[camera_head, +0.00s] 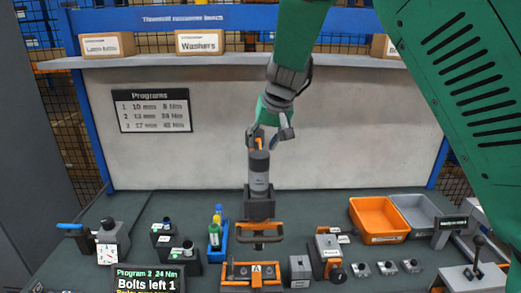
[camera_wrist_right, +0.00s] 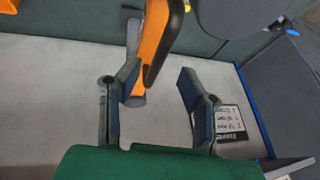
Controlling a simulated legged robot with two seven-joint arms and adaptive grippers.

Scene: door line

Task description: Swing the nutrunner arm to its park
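The nutrunner (camera_head: 259,172) stands upright over the middle of the bench, a grey cylinder with a dark lower block. An orange-framed handle piece (camera_head: 260,228) sits at its lower end. My right gripper (camera_head: 270,133) is just above its top, with fingers spread around or beside a small orange part there. In the right wrist view, the fingers (camera_wrist_right: 155,100) are wide apart. An orange and black handle (camera_wrist_right: 155,55) extends near the left finger; whether it touches is unclear. No arm carrying the nutrunner is clearly visible. My left gripper is out of view.
An orange fixture (camera_head: 253,273) marked A lies below the nutrunner. An orange bin (camera_head: 378,219), a grey bin and a dark labelled stand (camera_head: 450,229) are at right. Gauges and a bottle holder (camera_head: 217,238) are at left. A display (camera_head: 148,279) reads "Bolts left 1".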

